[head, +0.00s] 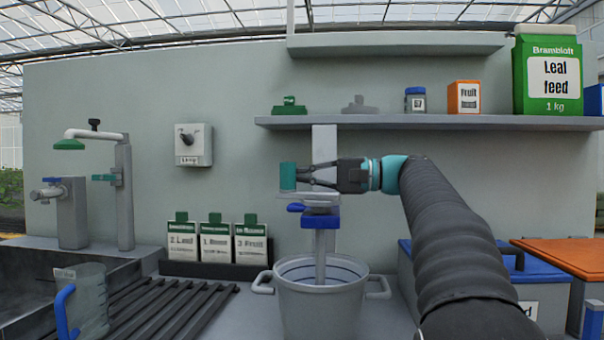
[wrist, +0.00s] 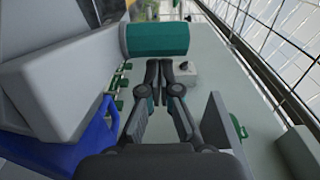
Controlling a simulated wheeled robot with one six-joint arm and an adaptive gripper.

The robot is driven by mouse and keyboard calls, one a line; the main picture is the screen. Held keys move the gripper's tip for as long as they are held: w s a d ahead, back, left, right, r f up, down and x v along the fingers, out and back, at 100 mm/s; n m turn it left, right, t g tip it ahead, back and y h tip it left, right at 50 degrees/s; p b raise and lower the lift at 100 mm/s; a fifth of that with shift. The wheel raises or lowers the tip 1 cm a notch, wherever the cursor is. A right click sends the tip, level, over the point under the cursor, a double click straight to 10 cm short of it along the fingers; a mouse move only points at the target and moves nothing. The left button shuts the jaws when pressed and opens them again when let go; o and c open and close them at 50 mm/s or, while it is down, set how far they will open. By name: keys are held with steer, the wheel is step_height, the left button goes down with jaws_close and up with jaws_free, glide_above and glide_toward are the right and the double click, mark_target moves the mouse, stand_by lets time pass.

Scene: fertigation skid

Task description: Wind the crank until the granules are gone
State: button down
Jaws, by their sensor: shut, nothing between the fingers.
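The stirrer stands in the middle of the head view. Its upright teal crank grip (head: 288,176) is just left of my fingertips, above a blue mount (head: 320,218) and a shaft going down into a grey pot (head: 322,308). In the wrist view the teal grip (wrist: 157,40) lies just beyond my fingertips. My gripper (head: 306,174) reaches in from the right, level with the grip; in the wrist view its fingers (wrist: 166,70) are together and empty. Whether they touch the grip I cannot tell. No granules can be made out; the pot's bottom is hidden.
A shelf (head: 400,121) with jars and boxes runs above my arm. Labelled packets (head: 216,242) stand behind a drain rack (head: 165,312). A jug (head: 92,300) is at the lower left. Lidded bins (head: 566,257) stand at the right. A blue lever (head: 296,207) juts left below the grip.

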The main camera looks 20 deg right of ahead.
steer(key=w+d+p, duration=0.1)
steer(key=w+d, duration=0.1)
steer(key=d, duration=0.1)
steer(key=shift+w+d, duration=0.1)
steer(key=shift+w, duration=0.3)
steer(key=v, duration=0.9)
stand_by(0.3)
